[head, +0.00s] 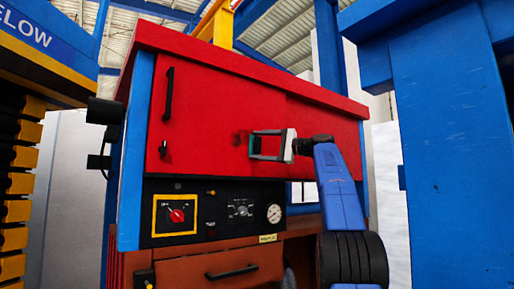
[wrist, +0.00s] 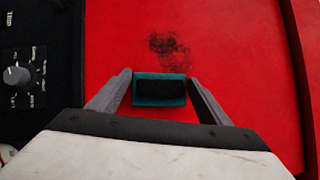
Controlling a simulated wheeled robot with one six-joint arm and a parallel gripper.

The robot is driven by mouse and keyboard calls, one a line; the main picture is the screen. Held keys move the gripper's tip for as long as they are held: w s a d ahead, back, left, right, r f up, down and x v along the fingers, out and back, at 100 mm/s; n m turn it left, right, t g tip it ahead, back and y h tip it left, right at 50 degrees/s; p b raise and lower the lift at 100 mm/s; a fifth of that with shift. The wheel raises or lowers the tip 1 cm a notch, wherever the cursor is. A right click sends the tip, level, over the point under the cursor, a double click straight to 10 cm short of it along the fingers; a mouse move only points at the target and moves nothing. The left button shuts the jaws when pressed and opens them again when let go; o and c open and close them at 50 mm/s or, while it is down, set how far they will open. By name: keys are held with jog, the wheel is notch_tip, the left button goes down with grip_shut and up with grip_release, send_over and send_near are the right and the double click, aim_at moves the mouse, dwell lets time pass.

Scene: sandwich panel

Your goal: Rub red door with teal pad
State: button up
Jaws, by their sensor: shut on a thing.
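The red door (head: 215,95) is the upright front of the cabinet in the head view, and it fills most of the wrist view (wrist: 250,60). A dark smudge (wrist: 170,50) marks it just above the pad in the wrist view and shows left of my gripper in the head view (head: 240,138). My gripper (head: 254,145) is in front of the door's right-middle part. Its fingers are shut on the teal pad (wrist: 160,103), which has a dark middle. I cannot tell whether the pad touches the door.
A black handle (head: 168,94) stands out at the door's left. Below is a black control panel (head: 210,236) with a red knob (head: 177,215) and a gauge (head: 274,213). Blue posts (head: 445,140) stand close on the right, and a yellow-black stack (head: 20,180) on the left.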

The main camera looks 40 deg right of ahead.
aim_at(260, 138)
jog(key=shift+r, duration=0.7)
jog(key=shift+s+a, duration=0.1)
jog(key=shift+a, duration=5.45)
jog(key=shift+r, duration=0.75)
jog(key=shift+w+d, duration=0.15)
jog(key=shift+d, duration=2.65)
jog(key=shift+w+d, duration=0.1)
jog(key=shift+d, duration=2.65)
jog(key=shift+s, duration=3.05)
jog(key=shift+s, duration=0.1)
